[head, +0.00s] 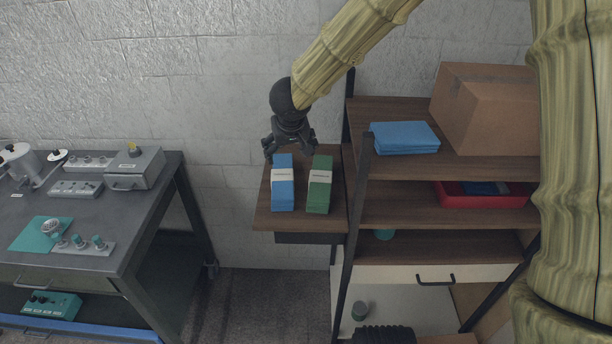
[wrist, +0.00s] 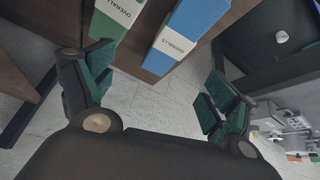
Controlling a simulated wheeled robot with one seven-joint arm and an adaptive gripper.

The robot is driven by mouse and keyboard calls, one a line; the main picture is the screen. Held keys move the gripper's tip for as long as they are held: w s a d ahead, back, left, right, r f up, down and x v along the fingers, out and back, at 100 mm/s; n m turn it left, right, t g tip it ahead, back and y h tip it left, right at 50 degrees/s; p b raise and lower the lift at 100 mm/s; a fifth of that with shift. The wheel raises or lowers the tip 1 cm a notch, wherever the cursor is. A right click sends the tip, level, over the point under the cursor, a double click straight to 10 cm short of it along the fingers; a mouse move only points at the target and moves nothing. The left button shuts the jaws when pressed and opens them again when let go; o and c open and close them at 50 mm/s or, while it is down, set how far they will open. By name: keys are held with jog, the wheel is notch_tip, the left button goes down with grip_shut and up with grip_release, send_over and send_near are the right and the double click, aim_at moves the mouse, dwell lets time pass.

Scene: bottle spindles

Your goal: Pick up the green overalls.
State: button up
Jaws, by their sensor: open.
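The green overalls (head: 319,186) are a folded green bundle with a white label band, lying on the small wooden side shelf. They also show at the top of the wrist view (wrist: 106,40), cut off by the frame edge. Blue overalls (head: 283,184) with a similar label lie just left of them in the head view, and to their right in the wrist view (wrist: 188,30). My gripper (head: 290,152) is open and empty, at the back of the shelf above and behind the bundles. Its two fingers (wrist: 163,97) are spread wide in the wrist view, touching neither bundle.
The wooden shelf unit (head: 400,210) stands to the right, its dark post (head: 352,240) close beside the side shelf (head: 268,222). It bears folded blue cloths (head: 404,138), a cardboard box (head: 487,108) and a red tray (head: 480,202). A grey workbench (head: 150,200) stands left, with free floor between.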

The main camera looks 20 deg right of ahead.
aim_at(320, 177)
jog(key=d+f+m, duration=0.1)
jog(key=d, duration=0.1)
jog(key=d+f+m, duration=0.1)
jog(key=d, duration=0.2)
jog(key=s+d+f+m+g, duration=0.1)
jog(key=d+f+m, duration=0.1)
jog(key=d, duration=0.1)
jog(key=shift+d+f+h, duration=0.1)
jog(key=shift+d+h, duration=0.05)
jog(key=shift+h, duration=0.25)
jog(key=shift+m+g, duration=0.3)
jog(key=x, duration=0.5)
jog(key=shift+s+d, duration=0.1)
jog(key=shift+d, duration=0.15)
jog(key=shift+d+f, duration=0.1)
jog(key=shift+f, duration=0.3)
jog(key=shift+a+x, duration=0.1)
jog(key=shift+x, duration=0.75)
jog(key=shift+a+x, duration=0.15)
jog(key=shift+x, duration=0.7)
jog(key=shift+p+x, duration=0.3)
jog(key=shift+x, duration=0.7)
jog(key=shift+r, duration=0.1)
jog(key=c, duration=1.3)
jog(key=shift+o, duration=0.2)
